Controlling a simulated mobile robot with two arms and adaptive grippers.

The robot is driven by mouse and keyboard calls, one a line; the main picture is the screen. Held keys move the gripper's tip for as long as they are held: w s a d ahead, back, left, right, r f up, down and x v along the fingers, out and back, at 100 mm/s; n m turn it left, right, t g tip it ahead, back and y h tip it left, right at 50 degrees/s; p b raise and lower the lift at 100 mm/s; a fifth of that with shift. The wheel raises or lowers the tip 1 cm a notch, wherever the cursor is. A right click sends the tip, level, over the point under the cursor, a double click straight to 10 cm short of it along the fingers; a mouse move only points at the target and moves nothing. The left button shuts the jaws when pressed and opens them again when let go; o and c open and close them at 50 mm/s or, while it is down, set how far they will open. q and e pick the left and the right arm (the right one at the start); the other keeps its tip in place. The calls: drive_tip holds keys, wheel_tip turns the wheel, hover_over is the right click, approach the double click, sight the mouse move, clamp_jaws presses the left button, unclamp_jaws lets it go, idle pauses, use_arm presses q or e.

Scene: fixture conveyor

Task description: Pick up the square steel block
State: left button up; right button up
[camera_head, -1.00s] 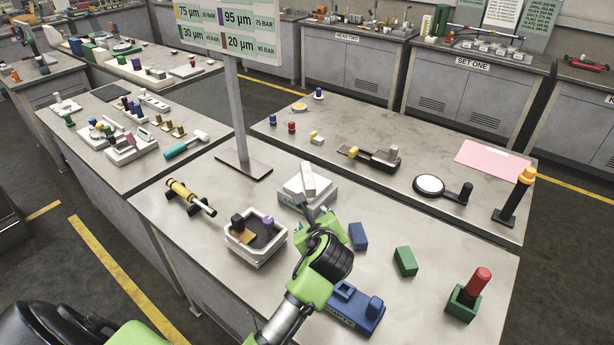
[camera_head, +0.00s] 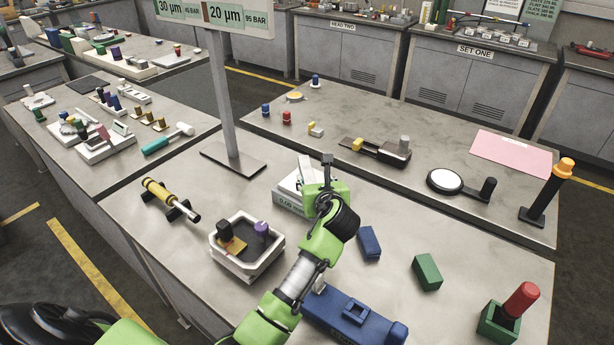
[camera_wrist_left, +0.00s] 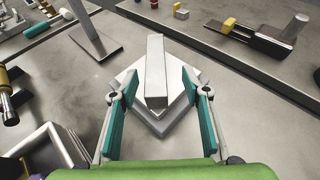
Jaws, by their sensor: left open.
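The square steel block (camera_wrist_left: 155,70) is a plain grey bar with a square section on a pale stand (camera_wrist_left: 138,116) in the left wrist view. My left gripper (camera_head: 327,170) is over the stand's right side. In the left wrist view its two teal fingers (camera_wrist_left: 158,85) are spread apart, one on each side of the block, with gaps between. Whether the fingertips reach down to the block's height is hard to tell.
A white tray (camera_head: 218,240) with small parts and a yellow cylinder (camera_head: 158,189) lie to the left. A blue fixture (camera_head: 372,325), a blue block (camera_head: 369,242), a green block (camera_head: 428,271) and a red-handled piece (camera_head: 522,298) are to the right. A sign post (camera_head: 226,100) stands behind.

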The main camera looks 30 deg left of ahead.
sight(306, 171)
use_arm(q)
drive_tip(key=x, duration=0.4)
drive_tip(key=shift+w+a+f, duration=0.1)
drive_tip(key=shift+s+a+x, duration=0.1)
drive_tip(key=shift+x, duration=1.2)
drive_tip(key=shift+s+a+x, duration=0.15)
drive_tip(key=shift+x, duration=1.15)
drive_tip(key=shift+d, duration=0.1)
drive_tip(key=shift+c, duration=0.4)
clamp_jaws()
